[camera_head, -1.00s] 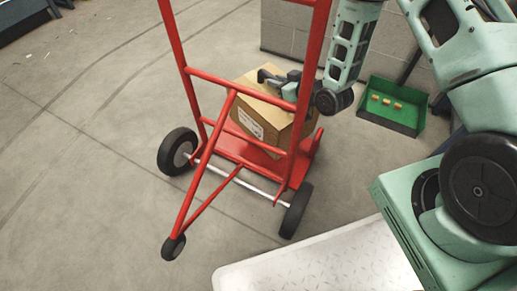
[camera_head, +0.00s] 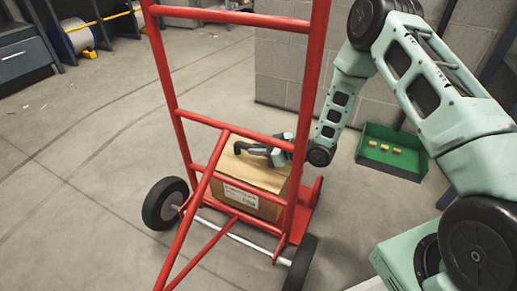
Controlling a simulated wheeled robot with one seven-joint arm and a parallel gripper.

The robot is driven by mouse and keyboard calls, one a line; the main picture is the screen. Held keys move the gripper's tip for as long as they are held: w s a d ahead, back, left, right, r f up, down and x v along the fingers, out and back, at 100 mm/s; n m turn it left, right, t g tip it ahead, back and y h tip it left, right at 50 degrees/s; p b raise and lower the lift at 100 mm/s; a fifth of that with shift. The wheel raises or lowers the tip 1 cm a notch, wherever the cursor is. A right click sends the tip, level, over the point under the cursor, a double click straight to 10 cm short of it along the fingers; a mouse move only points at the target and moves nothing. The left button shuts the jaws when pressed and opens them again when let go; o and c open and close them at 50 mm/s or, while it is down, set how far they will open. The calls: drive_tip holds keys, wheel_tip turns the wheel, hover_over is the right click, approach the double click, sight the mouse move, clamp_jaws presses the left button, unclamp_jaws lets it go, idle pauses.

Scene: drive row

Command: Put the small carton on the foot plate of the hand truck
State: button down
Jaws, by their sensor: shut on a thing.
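The small carton (camera_head: 245,177), brown with a white label, is behind the red frame of the hand truck (camera_head: 177,111). It looks upright and sits at the foot plate (camera_head: 304,212), of which only the right part shows; whether its underside touches the plate is hidden. My gripper (camera_head: 256,149) is at the carton's top, shut on it, reaching in from the right behind the frame's right upright. Part of the gripper is hidden by that upright.
A green bin (camera_head: 388,163) with several small orange pieces stands on the floor at right. A grey block wall (camera_head: 283,75) rises behind the carton.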

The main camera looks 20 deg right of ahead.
sight(247, 156)
drive_tip(key=shift+f+b, duration=1.15)
drive_tip(key=shift+f, duration=0.95)
drive_tip(key=c, duration=1.2)
unclamp_jaws()
drive_tip(key=shift+c, duration=0.2)
drive_tip(key=p+v, duration=0.5)
drive_tip(key=v, duration=0.6)
drive_tip(key=shift+s+d+r+p, duration=0.2)
drive_tip(key=shift+s+d+p, duration=0.05)
drive_tip(key=shift+p, duration=0.1)
drive_tip(key=shift+s+d, duration=0.1)
